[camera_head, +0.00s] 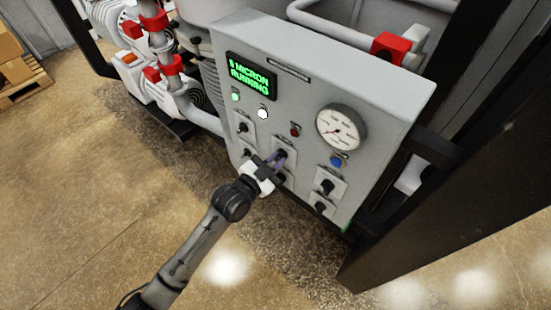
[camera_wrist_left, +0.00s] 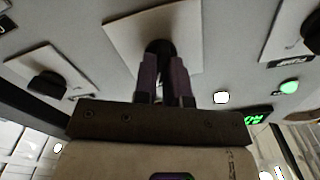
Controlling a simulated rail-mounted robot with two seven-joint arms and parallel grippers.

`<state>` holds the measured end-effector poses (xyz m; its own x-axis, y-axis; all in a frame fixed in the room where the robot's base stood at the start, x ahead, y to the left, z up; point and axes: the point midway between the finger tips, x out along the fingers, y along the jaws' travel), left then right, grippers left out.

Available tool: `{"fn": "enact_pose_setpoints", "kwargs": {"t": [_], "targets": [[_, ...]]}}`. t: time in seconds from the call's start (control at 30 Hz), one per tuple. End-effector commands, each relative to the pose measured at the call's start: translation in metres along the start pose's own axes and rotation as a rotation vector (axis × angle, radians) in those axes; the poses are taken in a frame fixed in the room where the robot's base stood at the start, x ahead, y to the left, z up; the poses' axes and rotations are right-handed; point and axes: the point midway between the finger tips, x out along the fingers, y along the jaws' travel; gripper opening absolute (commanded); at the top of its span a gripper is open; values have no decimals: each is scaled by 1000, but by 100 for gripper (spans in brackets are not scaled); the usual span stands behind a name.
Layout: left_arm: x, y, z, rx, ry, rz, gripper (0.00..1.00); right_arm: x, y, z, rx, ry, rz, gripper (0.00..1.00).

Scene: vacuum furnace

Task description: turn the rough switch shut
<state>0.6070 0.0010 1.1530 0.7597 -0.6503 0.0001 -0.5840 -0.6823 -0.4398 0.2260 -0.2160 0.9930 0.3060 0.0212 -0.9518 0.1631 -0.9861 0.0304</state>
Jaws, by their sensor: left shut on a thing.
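The grey control panel (camera_head: 300,90) carries several dark switch knobs on pale plates; their labels are too small to read, so I cannot tell which is the rough switch. My left gripper (camera_head: 274,162) is at the upper knob of the middle column, its fingers closed around it. In the left wrist view the two purplish fingers (camera_wrist_left: 164,75) pinch the dark switch knob (camera_wrist_left: 160,47), which they partly hide along with its plate (camera_wrist_left: 123,36). The knob's exact angle is hidden. My right gripper is not in view.
Other switch knobs sit close by, at left (camera_head: 242,127) and right (camera_head: 326,187). A round gauge (camera_head: 341,127), a blue button (camera_head: 337,160) and a green-lit display (camera_head: 251,73) are on the panel. Pumps with red parts (camera_head: 172,65) stand left. The floor (camera_head: 110,190) in front is clear.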

Motion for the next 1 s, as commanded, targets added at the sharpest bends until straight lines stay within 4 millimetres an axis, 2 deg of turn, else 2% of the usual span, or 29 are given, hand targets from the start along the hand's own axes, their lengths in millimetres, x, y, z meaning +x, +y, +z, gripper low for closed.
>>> {"fn": "enact_pose_setpoints", "kwargs": {"t": [0.5,1.0], "targets": [[0,-2,-1,-448,1,-1,0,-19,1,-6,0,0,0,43],[0,-3,1,-843,0,0,0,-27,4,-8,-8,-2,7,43]]}}
